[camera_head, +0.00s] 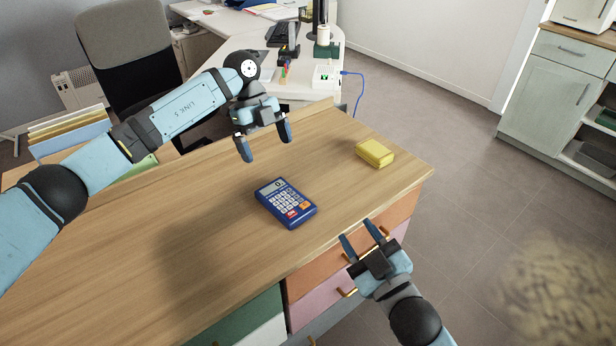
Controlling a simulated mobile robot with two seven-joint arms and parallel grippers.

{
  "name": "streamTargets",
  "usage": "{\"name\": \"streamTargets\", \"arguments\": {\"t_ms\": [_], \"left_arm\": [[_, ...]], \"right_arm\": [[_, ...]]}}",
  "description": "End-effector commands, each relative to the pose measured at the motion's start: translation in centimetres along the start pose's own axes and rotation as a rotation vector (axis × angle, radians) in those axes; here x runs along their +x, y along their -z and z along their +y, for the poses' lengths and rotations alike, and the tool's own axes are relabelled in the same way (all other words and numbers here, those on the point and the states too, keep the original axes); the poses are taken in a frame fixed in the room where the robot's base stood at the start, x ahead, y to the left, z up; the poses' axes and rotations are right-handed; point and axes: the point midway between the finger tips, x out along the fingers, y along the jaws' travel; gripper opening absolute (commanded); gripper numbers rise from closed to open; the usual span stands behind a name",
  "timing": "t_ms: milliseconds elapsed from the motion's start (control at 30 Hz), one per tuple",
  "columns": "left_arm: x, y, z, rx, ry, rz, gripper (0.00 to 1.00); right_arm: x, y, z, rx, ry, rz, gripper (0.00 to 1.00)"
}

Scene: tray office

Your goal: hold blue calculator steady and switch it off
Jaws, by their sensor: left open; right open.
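The blue calculator (286,203) lies flat on the wooden desk (190,232), face up. Its display shows what looks like a 0, and it has white keys, a red key and an orange key. My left gripper (267,157) is open and empty above the desk, on the far side of the calculator and apart from it. My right gripper (361,233) is open and empty by the desk's front edge, to the lower right of the calculator and not touching it.
A yellow box-like object (375,153) lies on the desk to the right of the calculator. Drawers with brass handles (347,292) are under the front edge. A black chair (127,48) and a white desk (225,27) stand behind.

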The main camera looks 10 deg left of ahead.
Motion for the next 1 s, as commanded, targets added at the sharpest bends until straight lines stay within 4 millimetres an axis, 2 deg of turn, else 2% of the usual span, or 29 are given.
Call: {"name": "streamTargets", "arguments": {"t_ms": [33,200,400,500,633,767,900,1000], "left_arm": [[0.0,0.0,0.0,0.0,0.0,0.0,1.0],[0.0,0.0,0.0,0.001,0.0,0.0,1.0],[0.0,0.0,0.0,0.001,0.001,0.001,1.0],[0.0,0.0,0.0,0.001,0.001,0.001,1.0],[0.0,0.0,0.0,0.001,0.001,0.001,1.0],[0.0,0.0,0.0,0.001,0.001,0.001,1.0],[0.0,0.0,0.0,0.001,0.001,0.001,1.0],[0.0,0.0,0.0,0.001,0.001,0.001,1.0]], "right_arm": [[1.7,1.8,-0.5,-0.074,0.019,0.076,0.43],[5.8,7.2,-3.1,-0.339,0.085,0.332,0.43],[8.5,12.4,-7.3,-0.667,0.176,0.64,0.43],[9.2,14.1,-9.5,-0.834,0.229,0.794,0.43],[9.6,15.1,-12.3,-1.057,0.307,0.992,0.43],[9.8,14.8,-14.5,-1.28,0.404,1.187,0.43],[10.1,12.9,-15.9,-1.523,0.531,1.388,0.43],[10.5,10.9,-15.8,-1.694,0.641,1.521,0.43]]}}
